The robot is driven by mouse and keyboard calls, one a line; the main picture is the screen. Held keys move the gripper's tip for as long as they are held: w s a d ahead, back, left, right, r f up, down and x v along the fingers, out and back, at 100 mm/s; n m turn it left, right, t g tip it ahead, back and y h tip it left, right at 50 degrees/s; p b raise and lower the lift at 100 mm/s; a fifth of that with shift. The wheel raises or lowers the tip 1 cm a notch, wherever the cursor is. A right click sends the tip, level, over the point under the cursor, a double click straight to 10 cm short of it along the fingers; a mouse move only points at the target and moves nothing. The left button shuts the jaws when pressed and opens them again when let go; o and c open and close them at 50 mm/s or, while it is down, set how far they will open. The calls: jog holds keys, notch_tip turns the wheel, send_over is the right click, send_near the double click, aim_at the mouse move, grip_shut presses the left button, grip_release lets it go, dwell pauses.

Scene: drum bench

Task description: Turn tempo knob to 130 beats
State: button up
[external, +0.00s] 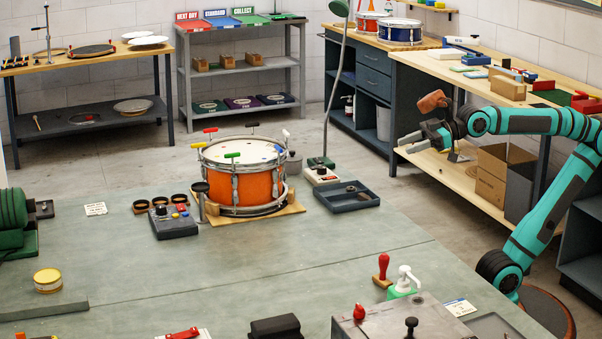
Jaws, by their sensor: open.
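A dark box (178,228) with a black knob (160,210) and small coloured buttons stands on the bench, left of the orange drum (258,188). A small light box with a dark knob (321,170) stands right of the drum. I cannot tell which knob sets the tempo, and any scale or beat reading is too small to read. My gripper (403,143) is open and empty, raised at the right, pointing left. It is well apart from both boxes.
A dark tray (346,200) lies right of the drum. A thin stand (341,85) with a green lamp head rises behind it. A red-handled stamp (383,268) and a white pump bottle (404,280) stand near the bench's right edge. The bench's middle (260,270) is clear.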

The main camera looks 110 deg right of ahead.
jog(key=w+d+g+h, duration=0.2)
jog(key=w+d+g, duration=0.4)
jog(key=d, duration=0.6)
jog(key=m+g+y, duration=0.3)
jog(key=g+y, duration=0.1)
jog(key=g, duration=0.5)
send_over(322, 167)
notch_tip(322, 167, down, 6)
notch_tip(322, 167, down, 17)
jog(key=c, duration=0.7)
